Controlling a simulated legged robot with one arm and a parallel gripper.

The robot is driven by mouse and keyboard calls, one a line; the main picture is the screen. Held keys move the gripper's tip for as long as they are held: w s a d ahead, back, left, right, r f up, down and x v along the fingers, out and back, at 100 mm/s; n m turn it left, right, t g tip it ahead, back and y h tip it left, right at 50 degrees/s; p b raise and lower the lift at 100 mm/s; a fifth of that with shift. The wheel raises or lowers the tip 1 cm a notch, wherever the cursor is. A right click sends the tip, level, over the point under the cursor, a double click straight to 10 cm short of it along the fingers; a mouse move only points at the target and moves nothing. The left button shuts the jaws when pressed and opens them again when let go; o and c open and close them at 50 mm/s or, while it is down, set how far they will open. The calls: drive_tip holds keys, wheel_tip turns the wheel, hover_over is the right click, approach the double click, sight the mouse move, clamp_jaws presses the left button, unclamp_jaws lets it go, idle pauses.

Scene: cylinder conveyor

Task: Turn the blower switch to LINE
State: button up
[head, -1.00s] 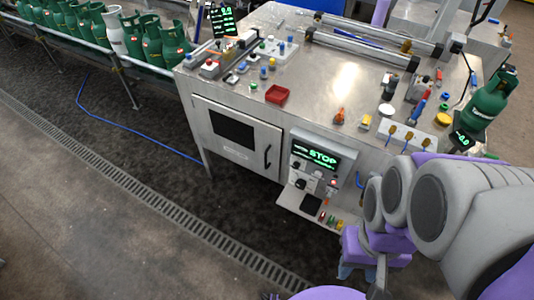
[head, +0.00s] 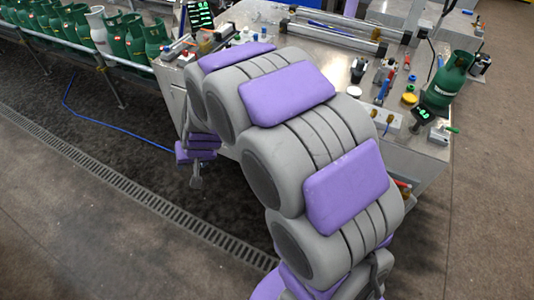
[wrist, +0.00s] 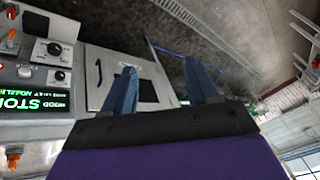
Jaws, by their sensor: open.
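The control panel shows at the left of the wrist view, turned on its side, with a green-lit display (wrist: 35,101) that reads STOP. Above the display sit a black rotary knob (wrist: 54,49) on a pale dial and a smaller knob (wrist: 25,71).
A cabinet door (wrist: 112,78) with a handle lies behind the fingers. The steel bench (head: 345,75) carries several small fittings. A green cylinder (head: 447,82) stands at its right end. Several cylinders line the conveyor (head: 85,55). A blue hose (head: 95,118) crosses the floor.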

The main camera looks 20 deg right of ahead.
drive_tip(key=w+d+f+m+t+h+b, duration=0.1)
drive_tip(key=w+d+f+m+t+h, duration=0.15)
drive_tip(key=w+f, duration=0.6)
drive_tip(key=w+d+f+m+t+h, duration=0.15)
drive_tip(key=w+f+h, duration=0.35)
drive_tip(key=f, duration=0.6)
drive_tip(key=s+d+f+n+t+h+b, duration=0.1)
drive_tip(key=s+d+f+h, duration=0.35)
drive_tip(key=d+f, duration=0.2)
drive_tip(key=s+d+f+t+h, duration=0.1)
drive_tip(key=s+d+f+h, duration=0.35)
drive_tip(key=d, duration=0.35)
drive_tip(key=b+x, duration=0.4)
drive_tip(key=x, duration=1.3)
drive_tip(key=shift+w+a, duration=0.2)
drive_tip(key=shift+w, duration=0.25)
drive_tip(key=shift+r, duration=0.15)
drive_tip(key=c, duration=1.1)
